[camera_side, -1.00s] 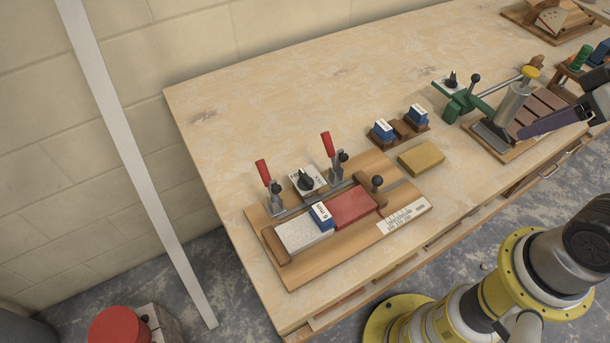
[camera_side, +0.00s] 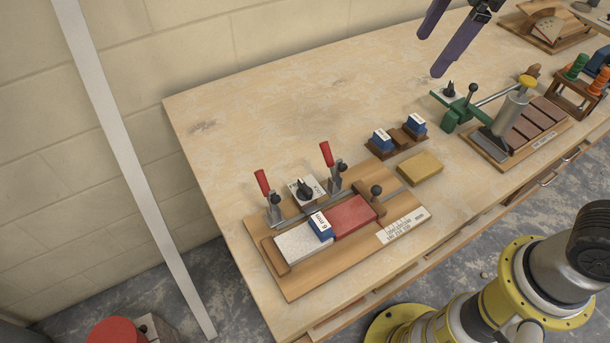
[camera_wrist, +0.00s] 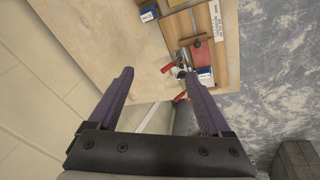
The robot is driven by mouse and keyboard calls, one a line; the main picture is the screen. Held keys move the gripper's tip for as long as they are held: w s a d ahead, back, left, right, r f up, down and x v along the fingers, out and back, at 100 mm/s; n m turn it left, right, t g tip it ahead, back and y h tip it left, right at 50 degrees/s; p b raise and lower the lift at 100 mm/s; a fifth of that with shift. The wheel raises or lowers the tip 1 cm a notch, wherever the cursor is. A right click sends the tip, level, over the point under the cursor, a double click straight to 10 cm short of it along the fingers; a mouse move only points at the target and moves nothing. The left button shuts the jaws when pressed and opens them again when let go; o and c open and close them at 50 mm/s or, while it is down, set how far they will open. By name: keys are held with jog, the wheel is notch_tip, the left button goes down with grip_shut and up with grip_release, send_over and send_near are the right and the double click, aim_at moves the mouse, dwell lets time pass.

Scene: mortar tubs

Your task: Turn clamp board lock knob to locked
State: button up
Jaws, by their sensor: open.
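The wooden clamp board (camera_side: 345,256) lies at the front left of the bench. Its black lock knob (camera_side: 304,187) sits on a white plate at the board's back edge, between two red-handled toggle clamps (camera_side: 263,182); the plate's lettering is too small to read. A white block (camera_side: 300,238), a blue block (camera_side: 321,226) and a red block (camera_side: 353,214) lie in a row on the board. My gripper (camera_side: 430,55), with purple fingers, is open and empty, high and to the right of the knob. In the wrist view, the board (camera_wrist: 220,65) shows beyond the right fingertip; the knob is unclear there.
The bench's back left (camera_side: 260,110) is clear.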

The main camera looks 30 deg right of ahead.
jog(key=w+a+f+n+g, duration=0.1)
jog(key=w+a+f+n, duration=0.15)
jog(key=a, duration=0.25)
jog(key=w+a+f+n+g, duration=0.1)
jog(key=w+a+f, duration=0.15)
jog(key=a, duration=0.35)
jog(key=n+g+h, duration=0.1)
jog(key=n, duration=0.1)
send_over(305, 186)
notch_tip(305, 186, down, 7)
notch_tip(305, 186, down, 13)
jog(key=shift+f, duration=0.15)
grip_shut()
